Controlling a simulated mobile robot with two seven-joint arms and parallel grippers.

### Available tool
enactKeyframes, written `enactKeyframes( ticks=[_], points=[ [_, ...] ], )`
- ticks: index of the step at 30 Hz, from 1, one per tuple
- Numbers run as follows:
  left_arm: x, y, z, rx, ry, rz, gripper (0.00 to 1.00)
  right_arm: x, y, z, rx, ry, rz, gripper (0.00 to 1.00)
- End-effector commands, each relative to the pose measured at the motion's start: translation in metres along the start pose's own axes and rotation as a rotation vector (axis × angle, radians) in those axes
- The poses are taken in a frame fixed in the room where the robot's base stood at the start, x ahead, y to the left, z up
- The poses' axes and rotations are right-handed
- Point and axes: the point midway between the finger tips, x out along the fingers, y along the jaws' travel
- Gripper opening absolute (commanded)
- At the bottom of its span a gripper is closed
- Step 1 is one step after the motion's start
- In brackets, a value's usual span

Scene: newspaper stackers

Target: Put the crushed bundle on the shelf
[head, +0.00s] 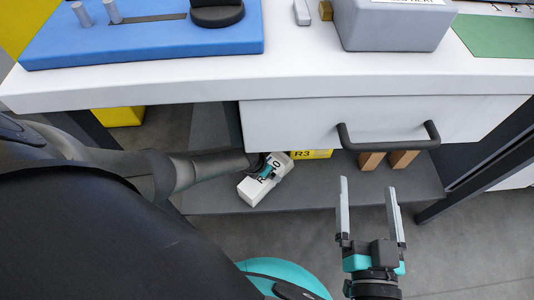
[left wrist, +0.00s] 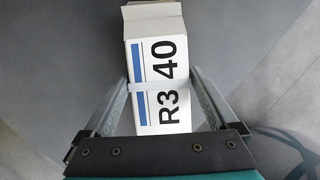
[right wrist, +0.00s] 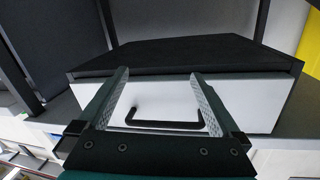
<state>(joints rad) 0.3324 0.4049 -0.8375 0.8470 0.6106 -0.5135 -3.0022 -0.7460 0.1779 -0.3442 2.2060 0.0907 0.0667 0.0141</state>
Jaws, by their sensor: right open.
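A white bundle marked R3 40 (head: 258,186), with a blue stripe and a pale band, is at the lower grey shelf (head: 330,194) under the table. In the left wrist view the bundle (left wrist: 158,85) sits between the two fingers of my left gripper (left wrist: 160,85), which press its sides. In the head view this gripper (head: 268,170) is partly hidden. I cannot tell whether the bundle rests on the shelf or hangs just over it. Crushing is not clear. My right gripper (head: 370,190) is open and empty, in front of the shelf below the drawer handle.
A white drawer (head: 290,120) with a dark handle (head: 388,142) hangs above the shelf. A yellow block marked R3 (head: 312,154) and brown blocks (head: 404,159) stand farther back on the shelf. The tabletop holds a blue board (head: 140,45) and a grey box (head: 392,25).

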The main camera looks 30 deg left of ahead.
Motion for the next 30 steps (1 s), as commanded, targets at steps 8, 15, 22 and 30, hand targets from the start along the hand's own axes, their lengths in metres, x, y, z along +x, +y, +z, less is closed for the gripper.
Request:
enactKeyframes(
  ticks=[8,15,22,30],
  points=[
    [0.0,0.0,0.0,0.0,0.0,0.0,1.0,0.0,0.0,0.0,0.0,-0.001,0.0,1.0],
    [-0.005,0.001,0.001,0.001,-0.001,0.002,1.0,0.003,0.003,0.0,-0.01,-0.041,0.007,1.0],
    [-0.015,0.001,0.001,0.0,0.0,0.002,1.0,0.006,0.013,0.006,-0.04,-0.168,0.03,1.0],
    [-0.026,0.001,0.001,0.0,0.0,0.002,1.0,0.005,0.027,0.014,-0.071,-0.326,0.066,1.0]
  ],
)
